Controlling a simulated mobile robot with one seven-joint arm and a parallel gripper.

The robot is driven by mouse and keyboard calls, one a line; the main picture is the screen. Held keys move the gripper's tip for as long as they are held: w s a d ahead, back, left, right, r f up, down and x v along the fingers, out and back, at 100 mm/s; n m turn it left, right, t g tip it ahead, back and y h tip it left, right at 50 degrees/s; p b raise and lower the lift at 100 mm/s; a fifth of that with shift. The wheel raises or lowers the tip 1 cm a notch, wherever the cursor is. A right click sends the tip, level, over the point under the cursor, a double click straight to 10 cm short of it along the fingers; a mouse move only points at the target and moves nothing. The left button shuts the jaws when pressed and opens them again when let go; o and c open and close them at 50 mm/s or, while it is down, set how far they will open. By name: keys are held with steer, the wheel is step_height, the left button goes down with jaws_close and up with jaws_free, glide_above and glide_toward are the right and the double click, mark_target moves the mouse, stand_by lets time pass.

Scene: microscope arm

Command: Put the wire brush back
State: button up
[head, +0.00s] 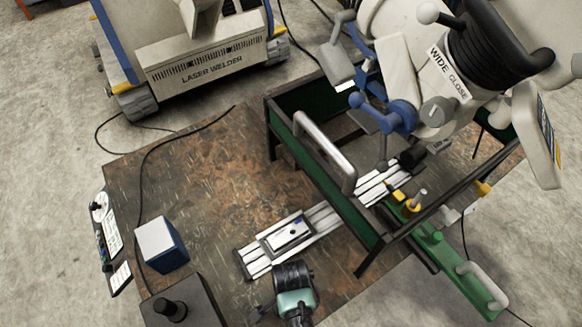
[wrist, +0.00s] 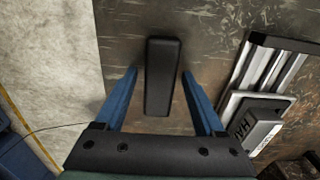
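A long dark block (wrist: 160,76) lies between my fingers in the wrist view. It appears to be the wire brush seen from its back, though no bristles show. My gripper (wrist: 158,72) is open, its two blue fingers on either side of the block with a gap at each side. I cannot tell how far above the tabletop the fingertips are. In the head view my dark and teal wrist (head: 294,292) is at the bottom edge, close to the aluminium rail. The fingers are not clear there, and the brush cannot be made out.
The aluminium rail (head: 323,214) carries a small labelled device (head: 288,232), right of the fingers in the wrist view. A blue-white box (head: 162,246) and a dark knobbed box (head: 180,303) stand left. The microscope (head: 420,70) and green-sided frame (head: 345,205) crowd the right. The tabletop (head: 215,180) is bare centre-left.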

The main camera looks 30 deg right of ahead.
step_height(320, 180, up, 12)
steer(key=w+d+r+n+t+h, duration=0.15)
steer(key=w+r+n+t, duration=0.5)
steer(key=w+r, duration=1.05)
steer(key=w+a+r+n+t, duration=0.1)
steer(key=w+r+t, duration=0.2)
steer(key=r, duration=0.4)
steer(key=w+a+r+n+t, duration=0.1)
steer(key=w+r+t, duration=0.25)
steer(key=r, duration=0.45)
steer(key=s+a+r+n+t, duration=0.2)
steer(key=r+t, duration=0.2)
steer(key=r, duration=0.6)
steer(key=s+a+r+n+t, duration=0.2)
steer(key=a+r+t, duration=0.1)
steer(key=r, duration=0.7)
steer(key=s+a+r+n+t, duration=0.2)
steer(key=r+n+t, duration=0.15)
steer(key=r, duration=0.65)
steer(key=s+a+r+n+t+y, duration=0.1)
steer(key=s+a+r+t, duration=0.1)
steer(key=s+r+t, duration=0.2)
step_height(320, 180, up, 5)
steer(key=s, duration=0.2)
steer(key=shift+s+f+n+p, duration=0.15)
steer(key=shift+s+n+p, duration=0.15)
steer(key=shift+y, duration=0.25)
